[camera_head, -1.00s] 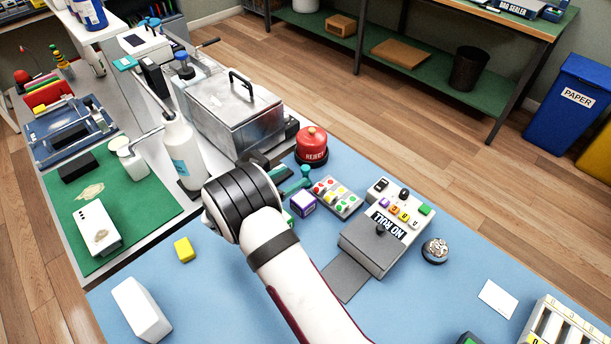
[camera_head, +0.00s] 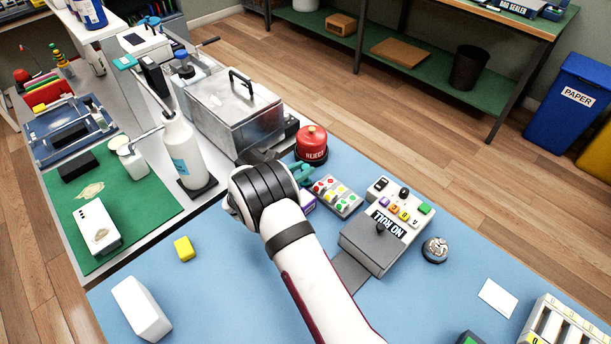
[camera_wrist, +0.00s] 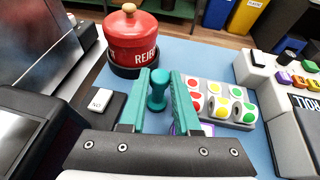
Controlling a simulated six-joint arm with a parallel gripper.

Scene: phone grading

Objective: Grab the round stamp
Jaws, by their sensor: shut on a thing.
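The round stamp (camera_wrist: 157,88) is teal with a rounded knob on top. It stands upright between my fingers in the wrist view. My gripper (camera_wrist: 160,76) is shut on it, with one teal finger on each side. The stamp's lower end and base are partly hidden. In the head view my wrist covers most of the gripper (camera_head: 301,173), and only bits of teal show beside the red pot, so the stamp cannot be told apart there.
A red round REJECT container (camera_head: 311,143) stands just beyond the gripper. A metal tank (camera_head: 235,115) stands behind left.

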